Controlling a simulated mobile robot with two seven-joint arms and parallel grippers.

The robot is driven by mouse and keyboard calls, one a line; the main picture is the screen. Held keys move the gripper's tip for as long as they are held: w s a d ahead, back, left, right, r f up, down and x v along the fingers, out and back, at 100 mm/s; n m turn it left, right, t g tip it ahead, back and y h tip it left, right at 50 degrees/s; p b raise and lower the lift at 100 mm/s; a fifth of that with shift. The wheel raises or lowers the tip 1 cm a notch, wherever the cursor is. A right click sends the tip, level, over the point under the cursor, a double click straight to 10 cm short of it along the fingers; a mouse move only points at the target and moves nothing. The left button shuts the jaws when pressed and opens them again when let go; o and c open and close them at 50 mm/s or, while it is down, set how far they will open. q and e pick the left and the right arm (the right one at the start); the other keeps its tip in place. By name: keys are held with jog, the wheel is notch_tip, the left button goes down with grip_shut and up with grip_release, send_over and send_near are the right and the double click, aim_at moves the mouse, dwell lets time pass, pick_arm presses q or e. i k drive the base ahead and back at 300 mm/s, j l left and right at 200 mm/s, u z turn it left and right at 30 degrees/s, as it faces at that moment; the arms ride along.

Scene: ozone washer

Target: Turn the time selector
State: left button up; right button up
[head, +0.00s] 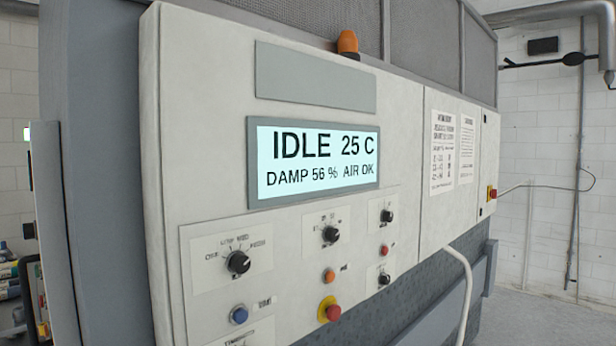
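The washer's pale control panel (215,110) faces me at an angle and carries several black rotary knobs. A larger knob (238,262) sits at the lower left, on a label plate with words around its dial. A middle knob (331,234) sits right of it. A small upper right knob (387,215) and a small lower right knob (384,278) are further right. The lettering is too small to tell surely which is the time selector. Neither of my grippers is in view, and nothing touches the knobs.
The lit display (315,160) reads IDLE 25 C, DAMP 56 %, AIR OK. Below the knobs are a blue button (239,315), an orange button (329,276) and a red mushroom button (330,310) on yellow. A pale hose (463,290) hangs at right. Floor (545,320) shows clear at right.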

aim_at(330, 234)
jog(key=i+l, duration=0.1)
jog(key=l, duration=0.65)
jog(key=i+l, duration=0.1)
jog(key=l, duration=0.65)
jog(key=i+l, duration=0.1)
jog(key=l, duration=0.7)
jog(key=i+l, duration=0.1)
jog(key=l, duration=0.65)
jog(key=j, duration=0.5)
jog(key=i+j, duration=0.15)
jog(key=j, duration=0.35)
jog(key=j+u, duration=0.1)
jog(key=j, duration=0.4)
jog(key=i+j, duration=0.15)
jog(key=j, duration=0.3)
